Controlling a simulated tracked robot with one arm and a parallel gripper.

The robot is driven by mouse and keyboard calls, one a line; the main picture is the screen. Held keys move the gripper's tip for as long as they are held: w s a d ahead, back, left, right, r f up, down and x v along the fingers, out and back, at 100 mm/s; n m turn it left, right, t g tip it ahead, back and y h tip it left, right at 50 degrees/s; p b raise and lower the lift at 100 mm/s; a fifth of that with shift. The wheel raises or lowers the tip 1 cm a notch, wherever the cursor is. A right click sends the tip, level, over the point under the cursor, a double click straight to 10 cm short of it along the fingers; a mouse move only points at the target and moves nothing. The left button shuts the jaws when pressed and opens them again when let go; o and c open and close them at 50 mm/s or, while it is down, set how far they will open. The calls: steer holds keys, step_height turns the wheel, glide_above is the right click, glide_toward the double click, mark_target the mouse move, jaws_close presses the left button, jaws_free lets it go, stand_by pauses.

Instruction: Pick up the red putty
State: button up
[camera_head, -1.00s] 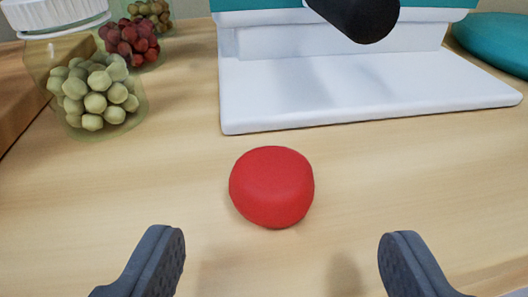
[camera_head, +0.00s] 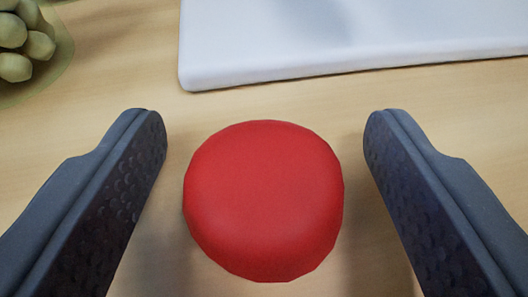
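The red putty (camera_head: 263,200) is a smooth, rounded, flat-topped lump on the light wooden table. It lies in the middle of the view. My gripper (camera_head: 265,135) is open, with one dark, dimpled finger to the left of the putty and one to the right. A gap shows between the putty and each finger, so neither seems to touch it. The putty lies between the two fingers.
A white base plate (camera_head: 350,38) lies behind the putty, its front edge a short way off. Part of a jar with green round pieces (camera_head: 25,45) shows at the top left. Bare table (camera_head: 130,85) lies between them.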

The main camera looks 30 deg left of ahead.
steer(key=c, duration=0.9)
steer(key=shift+o, duration=0.2)
